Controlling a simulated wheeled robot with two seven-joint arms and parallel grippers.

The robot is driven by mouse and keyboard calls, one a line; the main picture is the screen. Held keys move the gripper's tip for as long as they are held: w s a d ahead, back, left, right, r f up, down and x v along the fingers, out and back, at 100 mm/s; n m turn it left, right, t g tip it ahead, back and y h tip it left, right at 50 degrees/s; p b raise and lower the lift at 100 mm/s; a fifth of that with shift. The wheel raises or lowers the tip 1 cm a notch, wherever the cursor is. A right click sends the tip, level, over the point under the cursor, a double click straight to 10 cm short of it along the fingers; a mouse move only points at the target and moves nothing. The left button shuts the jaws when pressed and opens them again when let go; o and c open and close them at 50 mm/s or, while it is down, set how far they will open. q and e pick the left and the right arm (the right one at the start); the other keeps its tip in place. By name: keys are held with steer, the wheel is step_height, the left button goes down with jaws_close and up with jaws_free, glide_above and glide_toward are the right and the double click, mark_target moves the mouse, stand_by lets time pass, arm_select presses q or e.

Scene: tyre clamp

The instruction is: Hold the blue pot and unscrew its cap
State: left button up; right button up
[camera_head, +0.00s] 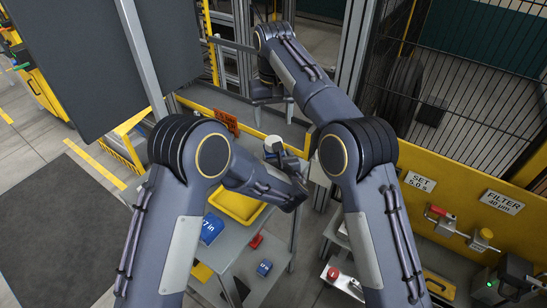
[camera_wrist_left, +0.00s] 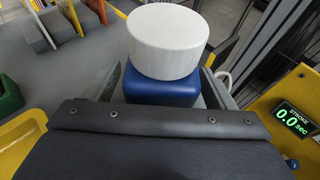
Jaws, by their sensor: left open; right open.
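The blue pot (camera_wrist_left: 160,90) stands upright with a wide white cap (camera_wrist_left: 165,40) on top, in the left wrist view. In the head view the white cap (camera_head: 272,141) shows near the middle; the pot's body is mostly hidden by my left gripper (camera_head: 277,153). My left gripper is open, with one finger on each side of the blue body, below the cap; I cannot tell whether they touch it. My right gripper (camera_head: 272,110) is open and empty, pointing down beyond and above the cap.
A yellow tray (camera_head: 236,207) and a blue box (camera_head: 211,229) lie on the grey bench, nearer than the pot. A yellow panel with labels (camera_head: 420,182) and a mesh cage stand on the right. A display (camera_wrist_left: 298,119) reads 0.0 sec. A dark screen hangs upper left.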

mark_target(274, 140)
arm_select(q)
steer(key=c, duration=1.7)
jaws_close()
arm_select(e)
steer(key=m, duration=0.4)
steer(key=shift+f, duration=4)
steer(key=c, duration=1)
steer(key=n, duration=0.5)
steer(key=shift+n, duration=0.3)
steer(key=shift+r, duration=0.2)
